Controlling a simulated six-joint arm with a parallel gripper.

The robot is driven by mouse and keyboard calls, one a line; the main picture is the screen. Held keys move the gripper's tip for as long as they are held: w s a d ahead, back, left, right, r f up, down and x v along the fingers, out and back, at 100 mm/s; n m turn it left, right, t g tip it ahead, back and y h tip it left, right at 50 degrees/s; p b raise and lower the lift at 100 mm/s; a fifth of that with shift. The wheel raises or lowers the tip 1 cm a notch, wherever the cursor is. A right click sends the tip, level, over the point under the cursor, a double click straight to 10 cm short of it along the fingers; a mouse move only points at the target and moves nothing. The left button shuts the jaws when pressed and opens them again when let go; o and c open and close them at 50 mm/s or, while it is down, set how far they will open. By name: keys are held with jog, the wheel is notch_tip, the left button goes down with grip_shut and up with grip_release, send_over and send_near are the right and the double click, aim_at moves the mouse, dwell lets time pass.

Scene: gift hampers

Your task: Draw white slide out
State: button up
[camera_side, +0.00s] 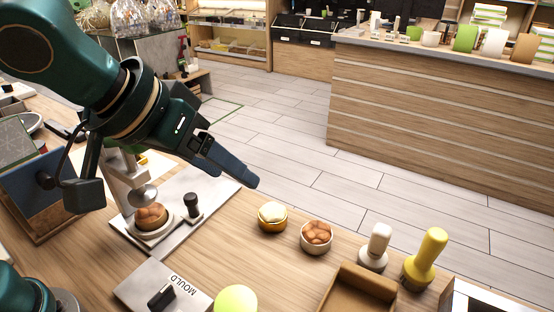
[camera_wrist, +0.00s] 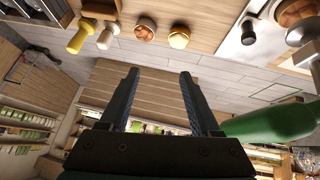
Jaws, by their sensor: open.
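The press (camera_side: 122,178) stands at the left of the side view on a pale base plate (camera_side: 215,190). On that plate, below the press's round head, is a white slide (camera_side: 160,233) carrying a bowl of brown pieces (camera_side: 151,214). A black knob (camera_side: 192,203) stands upright just right of the bowl; it also shows at the upper right of the wrist view (camera_wrist: 248,34). My gripper (camera_side: 252,181) is in the air, above and to the right of the knob, touching nothing. In the wrist view my gripper (camera_wrist: 160,80) has its fingers apart with nothing between them.
A block marked MOULD (camera_side: 165,287), a yellow-green ball (camera_side: 235,300) and an open brown box (camera_side: 358,292) are in front.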

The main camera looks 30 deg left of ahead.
notch_tip(320, 180, down, 6)
jog(key=w+m+y, duration=0.2)
jog(key=m, duration=0.3)
jog(key=m+y, duration=0.7)
jog(key=m, duration=0.8)
send_near(190, 201)
jog(key=f, duration=0.2)
jog(key=w+f, duration=0.2)
jog(key=f, duration=0.1)
jog(key=shift+w+f, duration=0.1)
jog(key=shift+f, duration=0.2)
jog(key=a+m, duration=0.1)
jog(key=m+t+y, duration=0.1)
jog(key=m, duration=0.1)
jog(key=a+m+y, duration=0.1)
jog(key=m, duration=0.1)
jog(key=shift+w+a+r+t, duration=0.1)
jog(key=shift+w+a+t, duration=0.05)
jog(key=shift+a+t, duration=0.15)
jog(key=shift+w+a+r+m+t, duration=0.15)
jog(key=shift+a+m+t, duration=0.1)
jog(key=shift+m, duration=0.3)
jog(key=shift+w+a+m+t, duration=0.15)
jog(key=shift+m+t, duration=0.1)
jog(key=shift+m, duration=0.3)
jog(key=shift+x, duration=2.4)
jog(key=shift+c, duration=0.3)
grip_shut()
